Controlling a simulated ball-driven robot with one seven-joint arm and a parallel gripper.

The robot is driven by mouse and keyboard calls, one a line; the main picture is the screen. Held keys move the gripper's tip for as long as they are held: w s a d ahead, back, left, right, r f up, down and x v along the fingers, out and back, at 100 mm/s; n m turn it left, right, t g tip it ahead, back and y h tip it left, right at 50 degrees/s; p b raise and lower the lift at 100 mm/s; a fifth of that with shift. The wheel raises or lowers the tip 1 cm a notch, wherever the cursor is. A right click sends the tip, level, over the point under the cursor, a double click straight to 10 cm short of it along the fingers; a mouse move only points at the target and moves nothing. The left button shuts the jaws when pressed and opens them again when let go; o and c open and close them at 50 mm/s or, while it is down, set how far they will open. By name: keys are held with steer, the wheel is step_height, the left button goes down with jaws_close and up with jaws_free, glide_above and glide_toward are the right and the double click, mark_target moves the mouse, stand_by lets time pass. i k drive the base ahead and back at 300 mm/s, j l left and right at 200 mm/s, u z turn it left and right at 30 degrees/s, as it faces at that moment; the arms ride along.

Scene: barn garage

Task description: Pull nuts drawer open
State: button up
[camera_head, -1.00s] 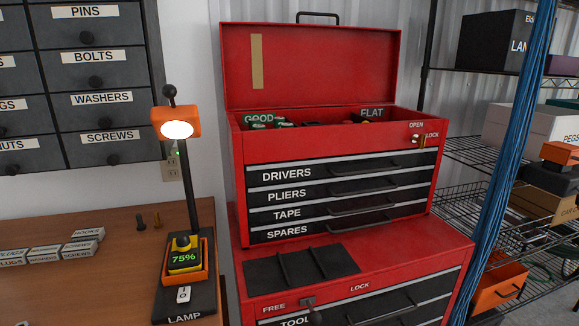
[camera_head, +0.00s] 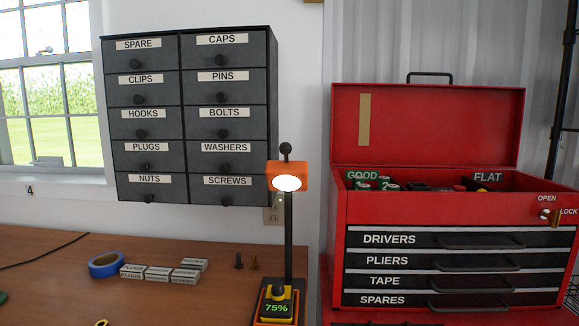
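The nuts drawer (camera_head: 148,188) is the bottom-left drawer of a dark grey wall cabinet (camera_head: 195,28). Its white label reads NUTS, and a round black knob (camera_head: 149,199) sits at its lower edge. The drawer looks shut, its front in line with its neighbours. The plugs drawer (camera_head: 140,155) is directly above it and the screws drawer (camera_head: 227,190) is to its right. My gripper is not in view.
Below the cabinet is a wooden bench (camera_head: 60,290) with blue tape (camera_head: 105,265), several small labelled boxes (camera_head: 158,273), two bolts and a lit orange lamp (camera_head: 287,176). A red tool chest (camera_head: 430,125) with its lid up stands at the right.

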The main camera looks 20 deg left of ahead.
mark_target(147, 187)
steer(key=u, duration=1.3)
steer(key=i+j+u, duration=0.15)
steer(key=k+l, duration=0.05)
